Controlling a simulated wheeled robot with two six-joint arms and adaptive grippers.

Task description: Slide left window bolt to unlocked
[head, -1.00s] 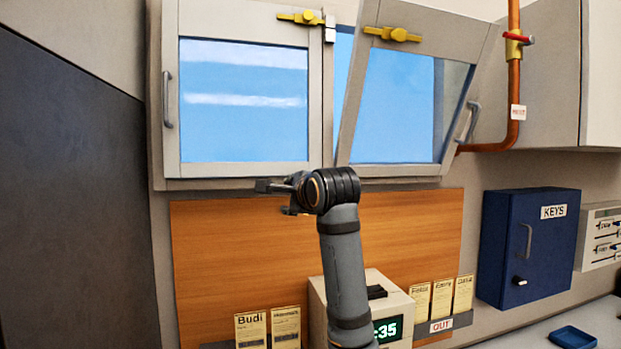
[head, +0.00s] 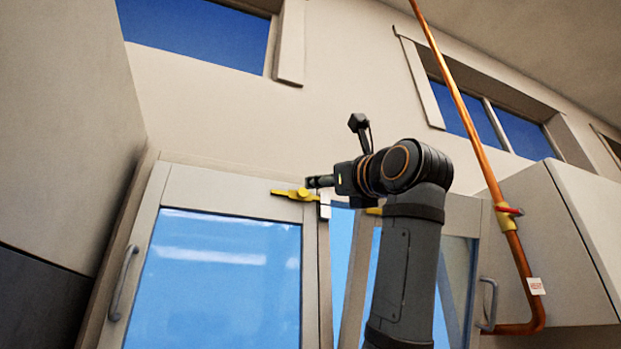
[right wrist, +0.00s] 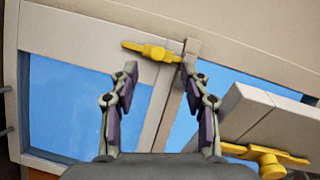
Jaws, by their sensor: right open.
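The left window bolt (head: 292,194) is yellow and sits at the top right corner of the closed left window (head: 215,270). Its right end reaches close to a pale keeper block (head: 325,207) on the middle post. My right gripper (head: 314,182) is at the bolt's right part in the head view. In the right wrist view the right gripper (right wrist: 158,70) is open, with the bolt (right wrist: 150,51) just beyond and between its fingertips. I cannot tell whether they touch. My left gripper is not in view.
The right window stands tilted open, its own yellow bolt (right wrist: 265,158) showing in the right wrist view. A copper pipe (head: 480,150) with a red-handled valve and a grey cabinet (head: 565,250) stand to the right.

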